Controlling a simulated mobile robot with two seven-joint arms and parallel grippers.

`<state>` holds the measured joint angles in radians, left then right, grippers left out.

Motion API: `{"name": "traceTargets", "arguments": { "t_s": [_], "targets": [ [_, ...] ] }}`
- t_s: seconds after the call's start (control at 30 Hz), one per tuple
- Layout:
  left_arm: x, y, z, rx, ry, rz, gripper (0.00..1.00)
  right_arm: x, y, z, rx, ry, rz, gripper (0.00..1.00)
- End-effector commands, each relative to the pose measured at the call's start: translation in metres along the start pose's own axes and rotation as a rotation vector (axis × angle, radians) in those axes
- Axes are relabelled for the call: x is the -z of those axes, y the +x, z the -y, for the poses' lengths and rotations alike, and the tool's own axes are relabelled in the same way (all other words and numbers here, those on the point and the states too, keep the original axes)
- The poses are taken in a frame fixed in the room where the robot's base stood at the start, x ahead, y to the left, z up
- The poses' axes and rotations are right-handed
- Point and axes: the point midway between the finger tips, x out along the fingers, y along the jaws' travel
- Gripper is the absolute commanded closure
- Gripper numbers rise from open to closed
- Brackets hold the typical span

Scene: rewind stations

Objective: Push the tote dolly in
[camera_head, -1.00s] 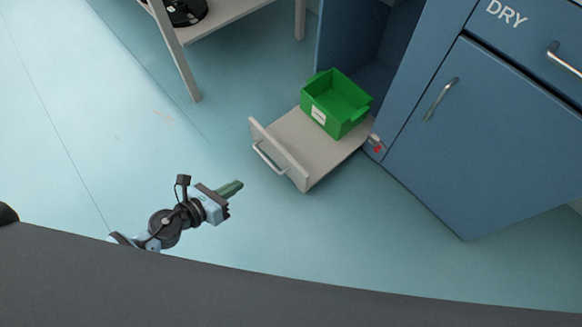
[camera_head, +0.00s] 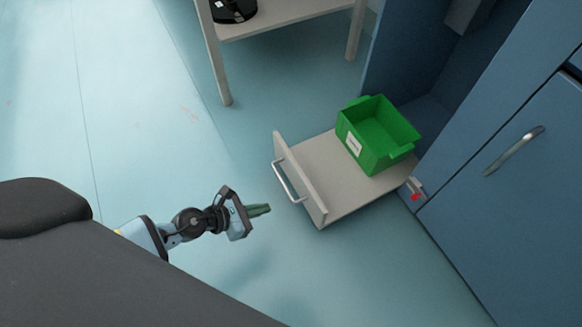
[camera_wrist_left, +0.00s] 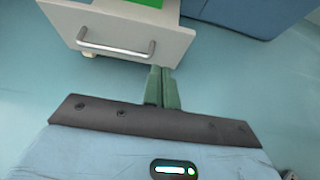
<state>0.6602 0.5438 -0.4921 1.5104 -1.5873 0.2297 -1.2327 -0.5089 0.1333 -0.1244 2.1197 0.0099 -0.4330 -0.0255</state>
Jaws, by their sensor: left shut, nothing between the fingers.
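The tote dolly (camera_head: 318,178) is a low beige platform with an upright front panel and a silver bar handle (camera_head: 288,182). It sticks out of an open bay in the blue cabinet. A green tote (camera_head: 365,148) with a white label rests on it towards the bay. My left gripper (camera_head: 268,209) is shut and empty, to the left of the front panel and a little apart from it. In the left wrist view the shut fingers (camera_wrist_left: 162,84) point at the lower right part of the front panel (camera_wrist_left: 172,42). My right gripper is not in view.
The blue cabinet (camera_head: 500,230) stands to the right of the dolly, with a small red-marked part (camera_head: 415,196) at the bay's edge. A beige table (camera_head: 285,14) with a black round object (camera_head: 234,10) stands behind. The floor left of the dolly is clear.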

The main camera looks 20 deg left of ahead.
Motion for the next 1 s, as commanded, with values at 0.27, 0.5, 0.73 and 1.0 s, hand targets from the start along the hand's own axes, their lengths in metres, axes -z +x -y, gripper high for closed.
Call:
{"name": "traceTargets", "arguments": {
  "t_s": [0.27, 0.5, 0.73, 1.0],
  "targets": [
    [0.001, 0.041, 0.001, 0.001, -0.003, 0.003, 1.00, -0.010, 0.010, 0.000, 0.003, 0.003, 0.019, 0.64],
    [0.001, 0.087, 0.000, 0.000, -0.004, 0.002, 1.00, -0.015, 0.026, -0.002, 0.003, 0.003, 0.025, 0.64],
    [-0.012, 0.117, 0.001, 0.001, -0.002, 0.003, 1.00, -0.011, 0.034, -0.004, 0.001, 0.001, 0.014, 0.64],
    [-0.020, 0.132, 0.001, 0.001, -0.002, 0.002, 1.00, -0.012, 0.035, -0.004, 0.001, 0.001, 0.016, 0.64]
  ]
}}
